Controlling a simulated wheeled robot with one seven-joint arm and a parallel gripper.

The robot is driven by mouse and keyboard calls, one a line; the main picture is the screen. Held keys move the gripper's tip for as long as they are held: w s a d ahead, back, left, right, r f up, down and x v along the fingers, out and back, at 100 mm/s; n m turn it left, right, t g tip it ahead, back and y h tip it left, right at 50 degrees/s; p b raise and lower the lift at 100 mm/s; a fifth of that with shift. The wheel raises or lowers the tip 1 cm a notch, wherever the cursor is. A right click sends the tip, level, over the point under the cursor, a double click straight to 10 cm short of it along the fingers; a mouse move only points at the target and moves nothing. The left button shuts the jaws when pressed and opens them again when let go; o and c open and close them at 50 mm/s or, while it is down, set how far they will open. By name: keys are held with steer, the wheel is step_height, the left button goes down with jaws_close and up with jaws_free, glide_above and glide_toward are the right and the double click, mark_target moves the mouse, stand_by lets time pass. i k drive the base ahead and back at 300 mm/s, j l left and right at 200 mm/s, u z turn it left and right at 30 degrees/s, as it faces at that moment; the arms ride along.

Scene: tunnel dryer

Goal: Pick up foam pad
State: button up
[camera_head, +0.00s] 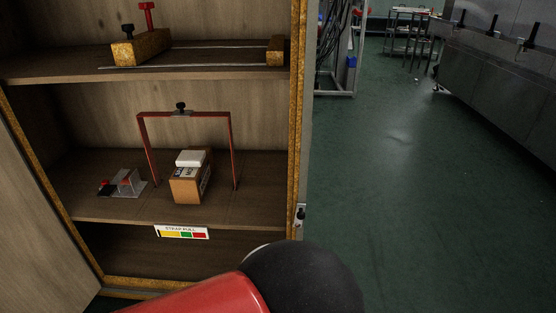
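A small white block-like pad (190,157), which looks like the foam pad, lies on top of a brown box (186,189) with dark and white markings. The box stands on the middle shelf (230,211) of an open wooden cabinet, under a red frame (232,150). The pad's top and front show clearly, and nothing covers it. Only a red and black part of my arm shows at the bottom of the view, in front of the cabinet. My gripper itself is not in view.
A clear and red item (127,183) sits left of the box. The upper shelf (60,67) holds a wooden clamp-like fixture (141,47). The cabinet's door (38,210) stands open at left. Green floor (420,200) is clear at right, with steel machinery (510,85) beyond.

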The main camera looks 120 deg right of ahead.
mark_target(186, 158)
steer(key=j+z, duration=0.15)
steer(key=z, duration=3.45)
steer(key=i+z, duration=0.45)
steer(key=i, duration=0.3)
